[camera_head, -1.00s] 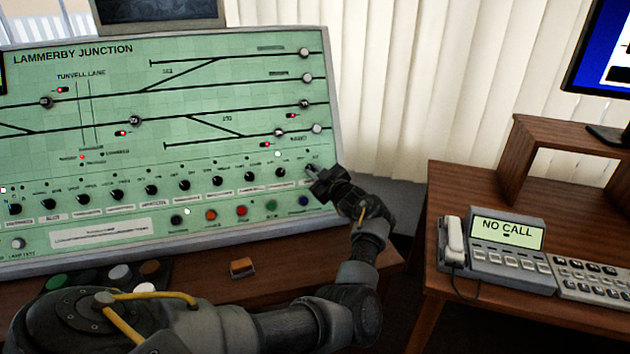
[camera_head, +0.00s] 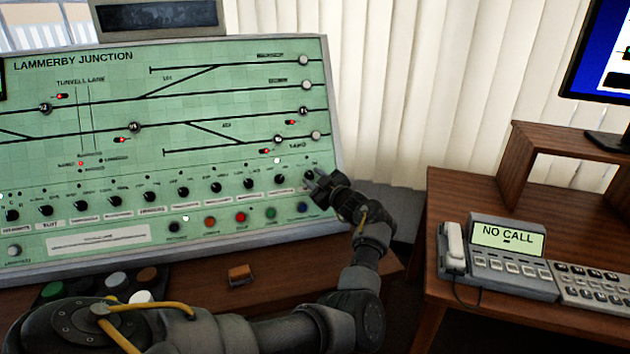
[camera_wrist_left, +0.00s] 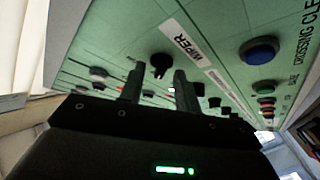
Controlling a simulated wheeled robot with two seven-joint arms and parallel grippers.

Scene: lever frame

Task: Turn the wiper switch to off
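The wiper switch (camera_wrist_left: 160,64) is a black rotary knob beside a white "WIPER" label on the green panel in the left wrist view. In the head view it is the knob (camera_head: 309,175) at the right end of the knob row. My left gripper (camera_head: 314,183) is at the panel's lower right, close to this knob. In the left wrist view its two fingers (camera_wrist_left: 157,78) stand apart with nothing between them, and the knob shows just beyond the gap. I cannot tell which position the knob points to. My right gripper is not in view.
The panel (camera_head: 230,100) carries several other knobs along the row, with coloured buttons (camera_head: 241,217) below. An orange-brown block (camera_head: 240,275) lies on the desk in front. A phone console (camera_head: 500,262) stands on the desk at the right.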

